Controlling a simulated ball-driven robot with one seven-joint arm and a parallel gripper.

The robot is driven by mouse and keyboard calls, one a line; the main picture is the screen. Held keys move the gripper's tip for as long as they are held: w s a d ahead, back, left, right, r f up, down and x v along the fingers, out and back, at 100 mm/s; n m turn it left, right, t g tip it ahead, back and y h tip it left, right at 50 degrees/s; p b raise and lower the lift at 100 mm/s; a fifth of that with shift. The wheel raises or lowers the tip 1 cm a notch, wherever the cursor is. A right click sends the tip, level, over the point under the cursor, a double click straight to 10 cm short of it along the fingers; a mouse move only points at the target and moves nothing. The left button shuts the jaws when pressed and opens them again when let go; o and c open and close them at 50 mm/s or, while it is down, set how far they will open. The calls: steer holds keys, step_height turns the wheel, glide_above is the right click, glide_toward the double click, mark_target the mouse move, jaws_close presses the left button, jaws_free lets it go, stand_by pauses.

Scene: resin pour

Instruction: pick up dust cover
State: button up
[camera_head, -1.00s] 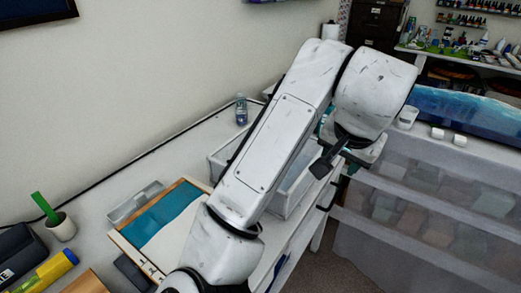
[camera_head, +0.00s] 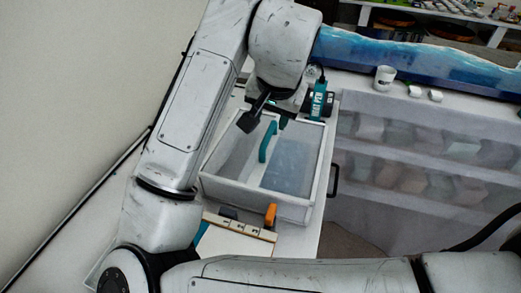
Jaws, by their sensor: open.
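A white-walled box (camera_head: 262,203) stands on the table in the middle of the view. A teal bar handle (camera_head: 268,142) rises inside its outline, beside a grey, see-through-looking panel (camera_head: 290,165). These may be the dust cover, but I cannot tell for certain whether handle and panel are one piece. My gripper (camera_head: 266,121) hangs above the far end of the box, with dark fingers spread and nothing seen between them. It appears apart from the teal handle.
A teal and black heat tool (camera_head: 318,103) stands at the box's far right corner. In front lie a pale board (camera_head: 240,228) and an orange-handled item (camera_head: 270,214). White cups (camera_head: 384,78) and a blue resin panel (camera_head: 410,58) are at the back right. My arm crosses the bottom.

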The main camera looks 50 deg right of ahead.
mark_target(269, 132)
steer(key=x, duration=0.4)
steer(key=shift+s+p+x, duration=0.15)
steer(key=shift+p+x, duration=0.05)
steer(key=shift+x, duration=1.05)
steer(key=shift+s+p+x, duration=0.1)
steer(key=shift+p+x, duration=0.05)
steer(key=shift+x, duration=1.1)
steer(key=shift+f, duration=0.1)
steer(key=shift+c, duration=0.4)
jaws_close()
